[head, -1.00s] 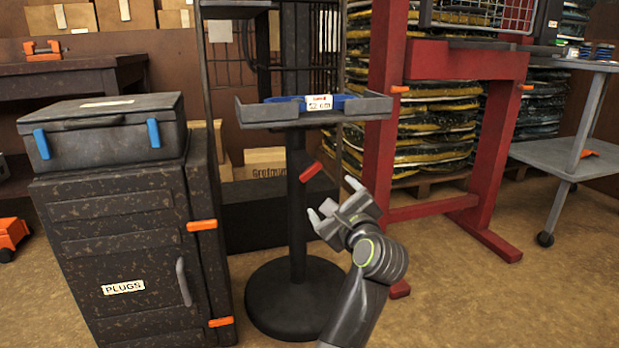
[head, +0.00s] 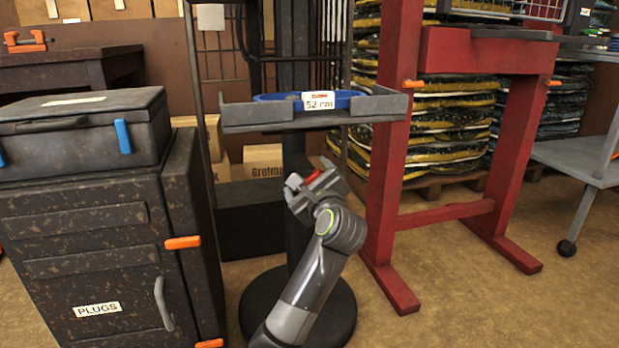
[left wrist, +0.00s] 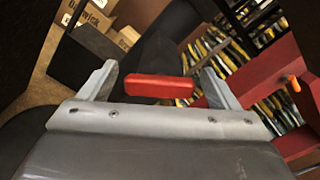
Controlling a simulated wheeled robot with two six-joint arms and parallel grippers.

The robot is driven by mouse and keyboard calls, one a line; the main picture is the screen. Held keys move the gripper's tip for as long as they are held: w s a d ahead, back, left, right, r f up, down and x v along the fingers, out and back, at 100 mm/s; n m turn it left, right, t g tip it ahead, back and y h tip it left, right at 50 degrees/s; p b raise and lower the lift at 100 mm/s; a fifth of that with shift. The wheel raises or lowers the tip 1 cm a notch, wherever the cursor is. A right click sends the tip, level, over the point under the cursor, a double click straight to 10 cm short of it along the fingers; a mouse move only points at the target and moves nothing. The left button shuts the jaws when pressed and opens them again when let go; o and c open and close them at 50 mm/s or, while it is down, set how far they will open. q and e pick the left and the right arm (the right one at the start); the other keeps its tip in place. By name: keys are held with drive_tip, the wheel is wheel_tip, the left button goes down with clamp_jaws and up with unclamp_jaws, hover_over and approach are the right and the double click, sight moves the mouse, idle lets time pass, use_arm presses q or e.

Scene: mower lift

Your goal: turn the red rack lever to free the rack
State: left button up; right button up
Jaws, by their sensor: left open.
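The red rack lever (head: 312,177) sits on the dark post under the grey tray of the rack stand (head: 375,108). In the left wrist view the lever (left wrist: 158,87) lies crosswise between the two fingers of my left gripper (left wrist: 160,88), with a gap at each end. In the head view my left gripper (head: 316,182) is at the post, its body hiding part of the lever. The left gripper is open. The tray holds a blue ring (head: 345,97) and a "52 cm" label. My right gripper is out of view.
A speckled cabinet marked PLUGS (head: 90,270), with a dark case (head: 80,130) on top, stands at the left. A red frame (head: 395,150) stands close at the right. Stacked sacks (head: 450,120) are behind. Open floor lies at the lower right.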

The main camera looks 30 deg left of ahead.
use_arm(q)
drive_tip(key=shift+c, duration=0.2)
drive_tip(key=c, duration=0.9)
drive_tip(key=shift+c, duration=0.2)
